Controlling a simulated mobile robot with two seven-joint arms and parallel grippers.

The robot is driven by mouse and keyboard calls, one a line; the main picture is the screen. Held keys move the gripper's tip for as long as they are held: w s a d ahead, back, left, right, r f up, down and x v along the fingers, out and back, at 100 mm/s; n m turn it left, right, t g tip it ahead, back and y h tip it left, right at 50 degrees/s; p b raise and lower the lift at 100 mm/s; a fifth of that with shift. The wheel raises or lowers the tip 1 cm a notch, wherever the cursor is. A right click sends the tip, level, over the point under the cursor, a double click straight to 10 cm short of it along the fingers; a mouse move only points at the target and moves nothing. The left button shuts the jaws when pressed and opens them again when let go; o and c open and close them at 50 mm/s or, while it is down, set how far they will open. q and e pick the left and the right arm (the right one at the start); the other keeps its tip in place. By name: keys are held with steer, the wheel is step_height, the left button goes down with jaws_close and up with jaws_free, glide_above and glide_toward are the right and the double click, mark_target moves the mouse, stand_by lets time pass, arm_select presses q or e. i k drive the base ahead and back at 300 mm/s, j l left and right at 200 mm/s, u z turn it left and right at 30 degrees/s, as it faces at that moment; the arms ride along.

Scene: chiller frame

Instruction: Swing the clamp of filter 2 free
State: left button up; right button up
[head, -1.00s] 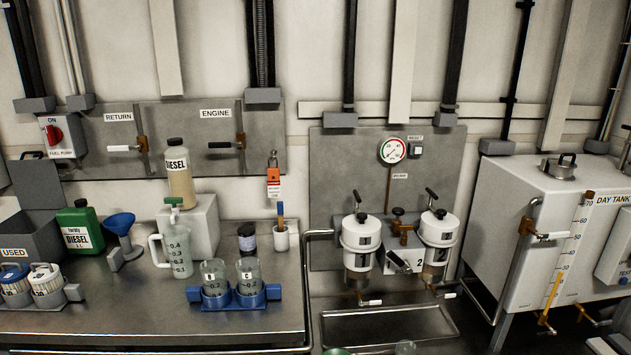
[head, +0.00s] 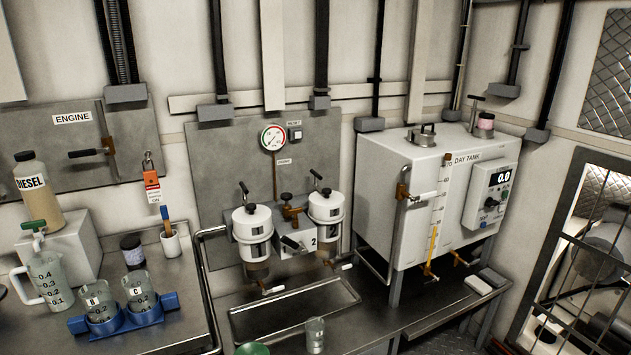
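Two white filter housings hang side by side on a grey wall panel (head: 215,165): a left one (head: 252,222) and a right one (head: 327,206). I cannot tell for certain which lever is the clamp of filter 2. Neither gripper is in view.
A shallow metal tray (head: 232,318) lies below the filters, with a clear cup (head: 315,335) in front. The day tank (head: 375,205) stands to the right. On the left bench are a blue cup holder (head: 168,300), a jug (head: 50,285) and a DIESEL bottle (head: 38,190).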

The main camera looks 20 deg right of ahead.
mark_target(317, 176)
steer(key=z, duration=0.35)
steer(key=i+l+z, duration=0.1)
steer(key=z, duration=0.3)
steer(key=i+z, duration=0.2)
steer(key=z, duration=0.2)
steer(key=i+z, duration=0.15)
steer(key=z, duration=0.25)
